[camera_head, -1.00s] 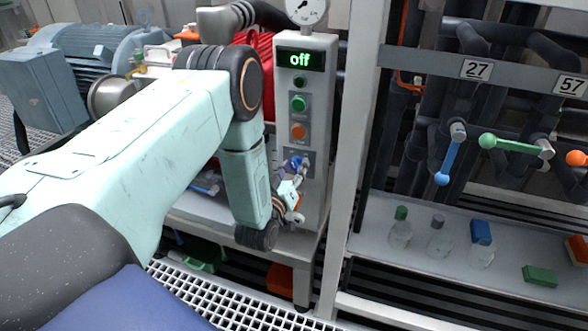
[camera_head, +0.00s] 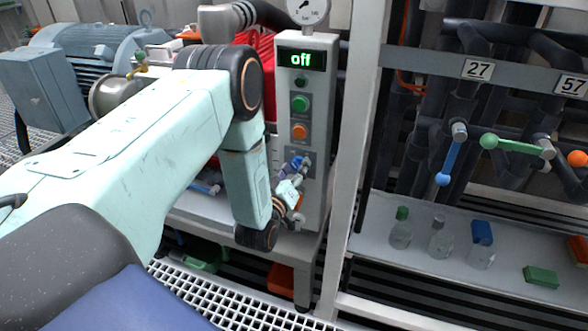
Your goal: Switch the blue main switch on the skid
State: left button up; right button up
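The grey control panel (camera_head: 315,190) stands in the middle of the view. The blue main switch (camera_head: 298,160) sits low on the panel, below the green and orange buttons, and is partly covered by my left gripper. My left gripper (camera_head: 303,168) is at the switch with its fingertips over or beside it. The gripper is small and seen from behind, so I cannot tell whether it touches the switch or how far its fingers are open. My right gripper is not in view.
A green button (camera_head: 299,103) and an orange button (camera_head: 299,131) are above the switch. A white upright post (camera_head: 352,160) stands right of the panel. A shelf (camera_head: 375,243) with bottles and coloured blocks is farther right, below blue and green valve handles. A motor (camera_head: 95,55) is at left.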

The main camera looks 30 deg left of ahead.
pick_arm(q)
jog(key=shift+o, duration=1.1)
jog(key=v, duration=1.2)
